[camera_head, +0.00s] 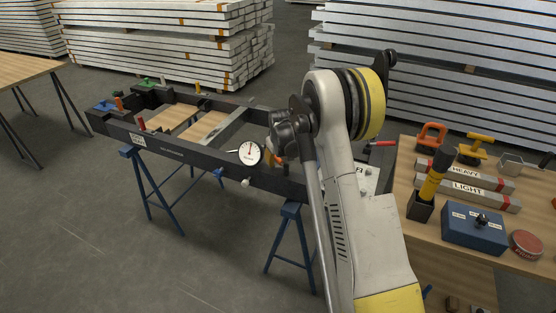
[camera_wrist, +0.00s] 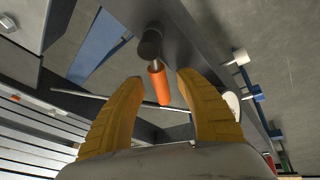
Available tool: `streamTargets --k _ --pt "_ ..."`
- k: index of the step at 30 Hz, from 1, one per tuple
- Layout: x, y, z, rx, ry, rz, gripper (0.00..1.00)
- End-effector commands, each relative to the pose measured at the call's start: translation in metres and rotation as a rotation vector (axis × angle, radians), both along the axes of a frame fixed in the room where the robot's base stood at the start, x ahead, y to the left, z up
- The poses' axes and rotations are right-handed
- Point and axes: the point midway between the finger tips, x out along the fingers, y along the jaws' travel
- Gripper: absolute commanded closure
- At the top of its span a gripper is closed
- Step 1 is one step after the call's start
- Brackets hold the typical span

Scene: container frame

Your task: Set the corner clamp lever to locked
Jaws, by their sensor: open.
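The dark frame (camera_head: 190,152) rests on blue trestles. In the wrist view, an orange handle (camera_wrist: 159,88) sticks out from a black round pivot (camera_wrist: 150,42) on a dark beam of the frame. It looks like the corner clamp lever, but I see no lock marking. My gripper (camera_wrist: 158,82) is open, with one yellow finger on each side of the orange handle. I cannot tell whether either finger touches it. In the head view, a bit of orange (camera_head: 279,158) shows beside my arm, which hides my gripper.
A round dial gauge (camera_head: 249,153) sits on the frame's near side. A red-handled lever (camera_head: 382,144) is to the right of my arm. The wooden bench (camera_head: 405,172) at right holds HEAVY and LIGHT bars (camera_head: 467,187) and a blue box (camera_head: 473,228). Floor at left front is clear.

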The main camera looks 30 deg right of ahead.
Motion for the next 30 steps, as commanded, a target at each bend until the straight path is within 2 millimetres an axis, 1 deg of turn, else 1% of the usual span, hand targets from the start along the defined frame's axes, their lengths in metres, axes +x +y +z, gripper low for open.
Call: streamTargets --k 2,3,5,6,7,21,26,30 --pt "-0.0001 0.0001 0.0004 0.000 0.000 0.000 0.59" --pt "-0.0001 0.0001 0.0004 0.000 0.000 0.000 0.66" --pt "-0.0001 0.0002 0.0005 0.000 0.000 0.000 0.85" --pt "-0.0001 0.0001 0.0005 0.000 0.000 0.000 0.97" --pt "-0.0001 0.0001 0.0005 0.000 0.000 0.000 1.00" --pt "0.0000 -0.0007 0.0001 -0.001 0.001 -0.020 1.00" --pt "0.0004 -0.0038 0.0002 0.001 0.001 -0.082 1.00" --pt "0.0005 -0.0092 0.0003 0.000 0.001 -0.176 1.00"
